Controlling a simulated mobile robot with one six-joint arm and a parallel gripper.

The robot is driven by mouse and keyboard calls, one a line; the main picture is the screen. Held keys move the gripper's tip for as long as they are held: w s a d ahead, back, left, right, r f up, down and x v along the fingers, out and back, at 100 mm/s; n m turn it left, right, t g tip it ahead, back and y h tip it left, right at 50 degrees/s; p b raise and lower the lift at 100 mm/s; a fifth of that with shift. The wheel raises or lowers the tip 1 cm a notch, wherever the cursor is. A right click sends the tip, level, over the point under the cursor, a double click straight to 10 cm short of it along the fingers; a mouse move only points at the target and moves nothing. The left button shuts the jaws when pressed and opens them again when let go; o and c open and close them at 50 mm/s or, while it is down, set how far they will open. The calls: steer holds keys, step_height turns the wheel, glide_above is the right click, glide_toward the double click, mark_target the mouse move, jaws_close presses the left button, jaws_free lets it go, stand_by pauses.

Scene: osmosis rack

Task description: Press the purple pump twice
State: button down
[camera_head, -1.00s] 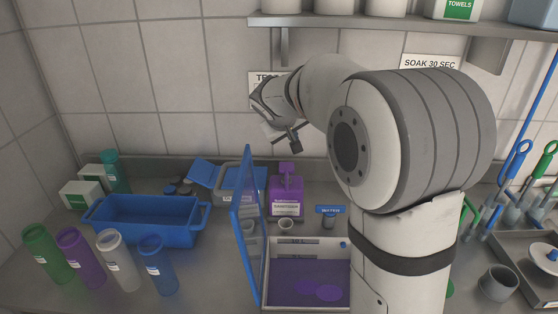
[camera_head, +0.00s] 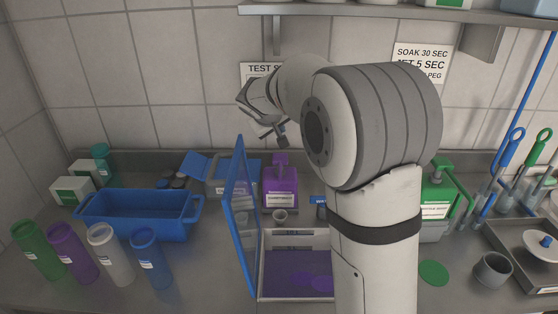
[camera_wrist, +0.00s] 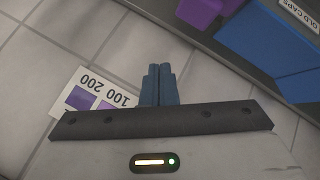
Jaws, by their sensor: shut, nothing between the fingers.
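The purple pump (camera_head: 280,187) is a purple bottle with a white label and a purple pump head on top. It stands upright at the back of the counter in the head view. My gripper (camera_head: 283,139) is above the pump head, close to the wall, with a gap that looks small in the picture. In the wrist view my gripper (camera_wrist: 160,72) shows two blue fingers shut together with nothing between them. A purple thing (camera_wrist: 198,10), possibly the pump, is partly cut off at the top edge of that view.
A blue-framed upright panel (camera_head: 240,215) stands in front, left of the pump, beside a purple-bottomed tray (camera_head: 264,262). A small cup (camera_head: 280,216) sits just before the pump. A blue bin (camera_head: 137,213) is at left, a green jug (camera_head: 436,190) at right. The wall is close behind.

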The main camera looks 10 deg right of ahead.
mark_target(281, 156)
step_height(281, 156, down, 6)
steer(key=b, duration=0.3)
steer(key=shift+r, duration=0.2)
steer(key=shift+f+b, duration=0.3)
steer(key=shift+b, duration=0.4)
steer(key=shift+f, duration=0.1)
stand_by(1.0)
steer(key=shift+f+b, duration=0.35)
steer(key=shift+b, duration=0.3)
steer(key=shift+f+b, duration=0.95)
steer(key=shift+b, duration=0.1)
stand_by(0.7)
steer(key=shift+r, duration=0.1)
stand_by(0.3)
steer(key=shift+r+p, duration=0.9)
steer(key=shift+r, duration=0.35)
steer(key=shift+r, duration=0.15)
steer(key=shift+r+p, duration=1.5)
steer(key=shift+r, duration=0.9)
